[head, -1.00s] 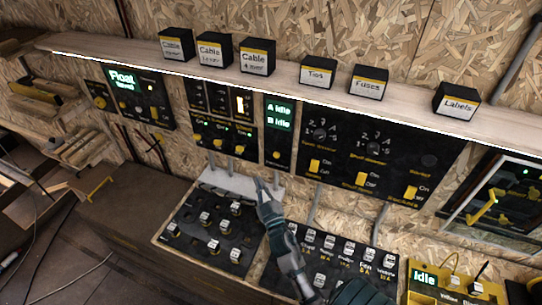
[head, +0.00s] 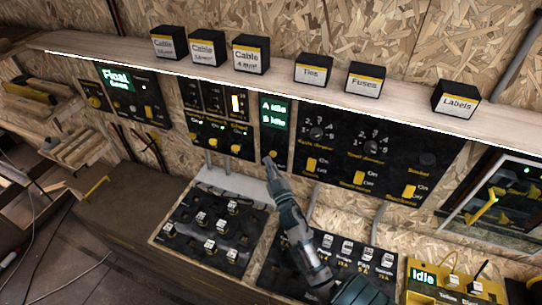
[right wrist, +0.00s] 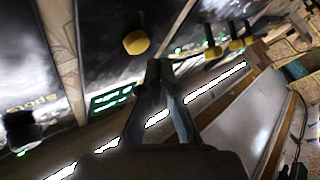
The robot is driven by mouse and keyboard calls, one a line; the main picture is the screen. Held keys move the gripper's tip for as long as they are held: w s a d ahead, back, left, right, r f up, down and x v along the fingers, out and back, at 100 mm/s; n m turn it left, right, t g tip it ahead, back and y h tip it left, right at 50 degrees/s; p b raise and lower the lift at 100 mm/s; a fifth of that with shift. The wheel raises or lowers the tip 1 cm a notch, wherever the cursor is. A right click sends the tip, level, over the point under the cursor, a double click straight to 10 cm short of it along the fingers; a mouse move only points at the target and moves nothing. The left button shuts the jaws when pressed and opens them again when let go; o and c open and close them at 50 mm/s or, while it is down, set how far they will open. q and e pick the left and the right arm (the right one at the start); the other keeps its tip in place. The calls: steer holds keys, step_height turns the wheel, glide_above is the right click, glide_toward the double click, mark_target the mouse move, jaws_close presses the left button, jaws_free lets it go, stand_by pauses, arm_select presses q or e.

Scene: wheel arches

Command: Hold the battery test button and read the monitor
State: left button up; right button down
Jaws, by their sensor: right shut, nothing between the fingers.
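The monitor (head: 275,114) is a narrow black panel with a green display reading "A Idle" and "B Idle". A yellow button (head: 272,154) sits low on it. In the right wrist view the yellow button (right wrist: 136,42) is round and a green display (right wrist: 110,98) is lit. My right gripper (head: 268,162) is shut and empty, its tip just under the button in the head view. In the right wrist view the fingertips (right wrist: 157,66) show a gap beside the button; I cannot tell the depth. My left gripper is not in view.
A switch panel (head: 208,139) is left of the monitor, and a dimmer panel (head: 340,150) is right. A shelf (head: 300,84) with labelled boxes runs above. Below are a panel of several switches (head: 190,215) and a yellow "Idle" unit (head: 422,290).

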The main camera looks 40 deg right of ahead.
stand_by(0.7)
steer(key=shift+d+f, duration=0.1)
steer(key=shift+d, duration=0.25)
steer(key=shift+a, duration=0.1)
steer(key=shift+w+r, duration=0.15)
steer(key=shift+r, duration=0.05)
stand_by(0.3)
steer(key=shift+w+d, duration=0.25)
steer(key=shift+d, duration=0.45)
stand_by(0.6)
steer(key=shift+s+a, duration=0.1)
steer(key=shift+a, duration=0.05)
stand_by(2.0)
steer(key=shift+s+a+f+p, duration=0.1)
steer(key=shift+s+a+p, duration=0.25)
steer(key=shift+a, duration=0.25)
